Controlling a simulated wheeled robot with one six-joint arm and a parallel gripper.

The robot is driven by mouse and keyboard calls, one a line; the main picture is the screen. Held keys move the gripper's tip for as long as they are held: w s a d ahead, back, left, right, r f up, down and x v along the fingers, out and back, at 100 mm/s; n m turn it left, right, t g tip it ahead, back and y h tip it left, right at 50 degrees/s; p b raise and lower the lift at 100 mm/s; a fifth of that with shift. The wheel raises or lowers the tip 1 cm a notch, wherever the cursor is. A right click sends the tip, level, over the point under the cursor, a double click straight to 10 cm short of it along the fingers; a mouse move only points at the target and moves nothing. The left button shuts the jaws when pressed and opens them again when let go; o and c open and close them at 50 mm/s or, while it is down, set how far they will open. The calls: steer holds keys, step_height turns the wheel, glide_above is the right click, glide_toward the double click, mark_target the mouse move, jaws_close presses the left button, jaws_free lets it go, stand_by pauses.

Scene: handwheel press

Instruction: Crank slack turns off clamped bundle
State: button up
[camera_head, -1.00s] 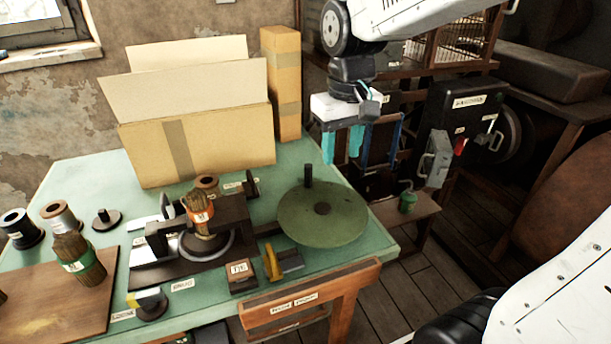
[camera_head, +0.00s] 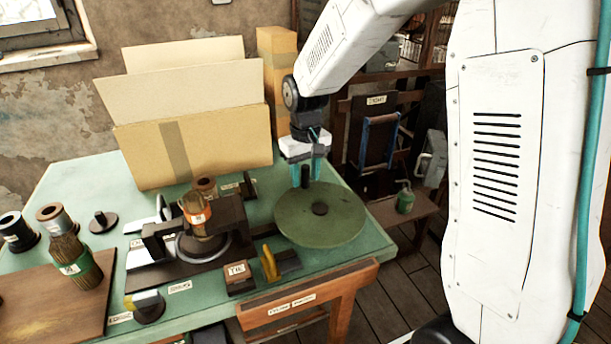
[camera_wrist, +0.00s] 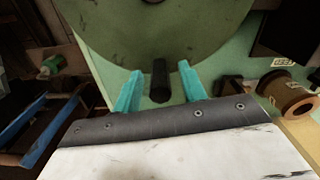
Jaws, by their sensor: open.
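The green handwheel (camera_head: 340,222) lies flat at the right end of the table, with a dark upright crank handle (camera_head: 305,177) near its far rim. My gripper (camera_head: 304,172) is over that rim, its teal fingers pointing down at the handle. In the wrist view the open fingers (camera_wrist: 157,88) stand on either side of the handle (camera_wrist: 160,80), with gaps showing on both sides. The clamped bundle (camera_head: 197,215), brown bristles with an orange band, stands upright in the dark press frame (camera_head: 233,215) left of the wheel.
Large cardboard sheets (camera_head: 200,145) stand behind the press. A yellow piece (camera_head: 269,262) and a labelled block (camera_head: 239,278) sit near the front edge. A spool (camera_head: 205,187) is behind the press.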

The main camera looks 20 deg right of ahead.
steer(key=shift+f, duration=0.45)
jaws_close()
steer(key=shift+d, duration=0.1)
